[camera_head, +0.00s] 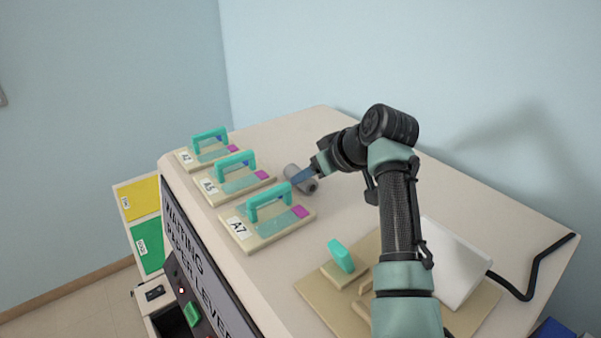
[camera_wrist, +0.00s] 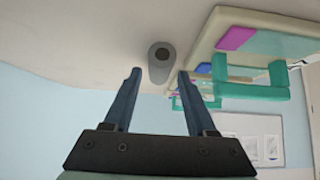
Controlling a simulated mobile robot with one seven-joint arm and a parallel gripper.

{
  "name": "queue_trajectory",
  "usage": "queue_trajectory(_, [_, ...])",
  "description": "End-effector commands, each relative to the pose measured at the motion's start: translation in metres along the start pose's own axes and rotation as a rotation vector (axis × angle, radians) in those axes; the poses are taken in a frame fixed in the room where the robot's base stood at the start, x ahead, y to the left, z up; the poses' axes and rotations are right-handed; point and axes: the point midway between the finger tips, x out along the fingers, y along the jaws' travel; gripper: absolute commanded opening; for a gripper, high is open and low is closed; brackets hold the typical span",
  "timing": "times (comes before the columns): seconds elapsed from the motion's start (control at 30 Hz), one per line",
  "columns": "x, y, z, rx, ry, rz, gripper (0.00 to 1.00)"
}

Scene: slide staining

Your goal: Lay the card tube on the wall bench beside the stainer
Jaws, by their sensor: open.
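The card tube appears to be the short grey cylinder (camera_head: 294,174) lying on the pale top surface, just right of the slide holders. In the wrist view the grey tube (camera_wrist: 160,66) shows its dark round end hole, between and just beyond my fingertips. My gripper (camera_head: 308,178) is open, low over the surface at the tube; its two blue fingers also show apart in the wrist view (camera_wrist: 160,76). Whether a finger touches the tube cannot be told. The pale surface (camera_head: 330,127) has a front panel with lettering. Which body is the stainer is not clear.
Three slide holders with teal handles stand along the left edge, the nearest being the A7 holder (camera_head: 240,232). A beige board (camera_head: 318,288) with a teal-handled piece and a white plate lies at the front right. A black cable (camera_head: 535,270) runs along the right edge.

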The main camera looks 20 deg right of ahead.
Motion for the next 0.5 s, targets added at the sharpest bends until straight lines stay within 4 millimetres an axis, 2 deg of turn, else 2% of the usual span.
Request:
queue_trajectory(0.2, [0.024,-0.001,-0.002,0.002,-0.002,-0.002,0.57])
queue_trajectory(0.5, [0.03,-0.001,-0.001,0.0,0.0,0.0,0.57])
